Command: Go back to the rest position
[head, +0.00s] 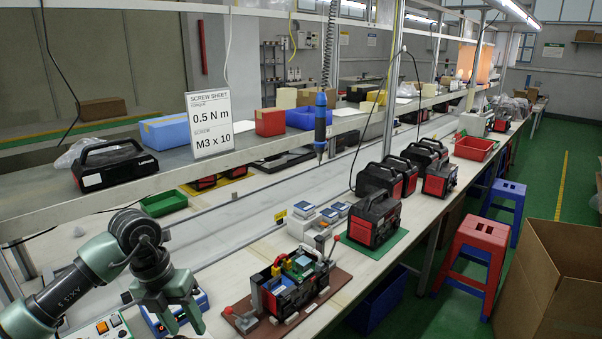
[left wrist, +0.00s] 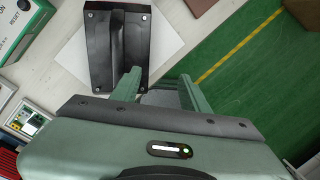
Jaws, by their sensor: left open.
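My left arm (head: 95,275) comes in from the lower left of the head view. My left gripper (head: 182,316) points down over the near left part of the workbench, with its fingers apart and nothing seen between them. In the left wrist view its two green fingers (left wrist: 160,88) also stand apart. A black part (left wrist: 118,45) on a white plate lies beyond the fingers there; I cannot tell exactly what it is. My right gripper is not in view.
A fixture with a power station (head: 290,280) stands on a brown board right of my left gripper. A control box with a blue front (head: 172,320) sits close behind the gripper. Black and red power stations (head: 375,218) line the bench. Stools (head: 478,250) and an open carton (head: 555,285) stand at right.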

